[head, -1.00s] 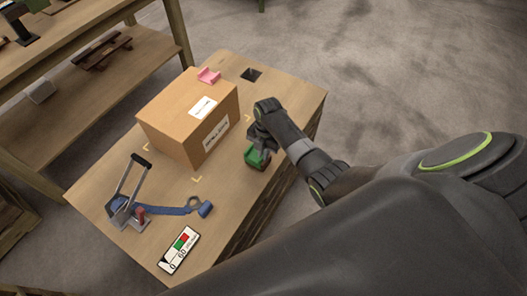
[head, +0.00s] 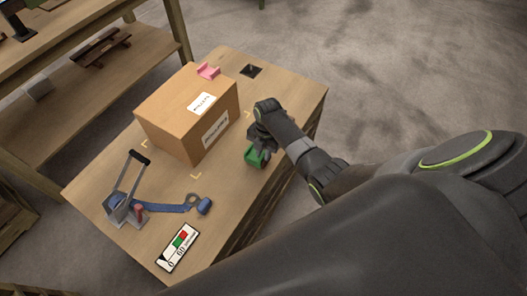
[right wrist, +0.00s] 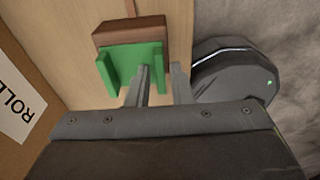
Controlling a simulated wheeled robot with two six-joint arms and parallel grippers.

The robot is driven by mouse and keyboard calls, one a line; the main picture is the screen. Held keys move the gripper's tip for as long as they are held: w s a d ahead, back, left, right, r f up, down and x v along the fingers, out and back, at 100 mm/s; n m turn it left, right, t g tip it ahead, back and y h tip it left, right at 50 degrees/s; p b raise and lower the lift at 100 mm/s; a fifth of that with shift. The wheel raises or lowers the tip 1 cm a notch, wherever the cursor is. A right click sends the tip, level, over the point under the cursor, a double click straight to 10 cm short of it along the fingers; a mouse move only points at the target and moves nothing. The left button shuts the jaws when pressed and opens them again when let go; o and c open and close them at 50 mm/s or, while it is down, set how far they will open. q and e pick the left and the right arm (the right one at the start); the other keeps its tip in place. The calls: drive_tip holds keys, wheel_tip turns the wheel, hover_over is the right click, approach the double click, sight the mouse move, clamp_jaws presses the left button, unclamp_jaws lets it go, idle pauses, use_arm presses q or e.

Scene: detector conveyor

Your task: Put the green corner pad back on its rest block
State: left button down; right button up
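The green corner pad (head: 256,158) is near the right edge of the table. In the right wrist view the green pad (right wrist: 118,66) sits against a brown wooden block (right wrist: 130,30), its two flanges pointing toward my gripper. I cannot tell how fully it rests on the block. My right gripper (head: 262,143) is just above the pad. In the right wrist view its fingers (right wrist: 162,84) stand apart with a gap, the left one close to the pad's right flange. My left gripper is not in view.
A cardboard box (head: 178,112) with a pink corner pad (head: 208,71) on top stands left of my right gripper. A dark square piece (head: 251,71) lies at the back. A tape tool (head: 130,205) and a display card (head: 178,247) are at the front.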

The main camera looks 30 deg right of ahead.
drive_tip(key=shift+o, duration=1.2)
wheel_tip(320, 180, up, 17)
drive_tip(key=w+d+p, duration=0.1)
drive_tip(key=shift+d+r+p, duration=0.2)
drive_tip(key=shift+d+p, duration=0.1)
drive_tip(key=shift+d, duration=0.1)
drive_tip(key=s+d+f+m, duration=0.1)
drive_tip(key=s+f+m, duration=0.4)
drive_tip(key=f, duration=0.5)
drive_tip(key=s+d+f+m+t+h, duration=0.15)
drive_tip(key=s+f+m, duration=0.35)
drive_tip(key=f, duration=0.5)
drive_tip(key=s+d+f+m+g, duration=0.15)
drive_tip(key=s+f+m, duration=0.35)
drive_tip(key=f, duration=0.5)
drive_tip(key=s+f+m, duration=0.3)
drive_tip(key=s+f, duration=0.1)
drive_tip(key=s, duration=0.6)
drive_tip(key=s+f+m+t, duration=0.1)
drive_tip(key=s+f+m, duration=0.2)
drive_tip(key=s, duration=0.6)
drive_tip(key=s+f+m, duration=0.3)
drive_tip(key=s+f, duration=0.1)
drive_tip(key=s, duration=0.6)
drive_tip(key=shift+s+a+f+m+t+h, duration=0.2)
drive_tip(key=shift+s+f+m+t+h, duration=0.1)
drive_tip(key=shift+s+t+h, duration=0.1)
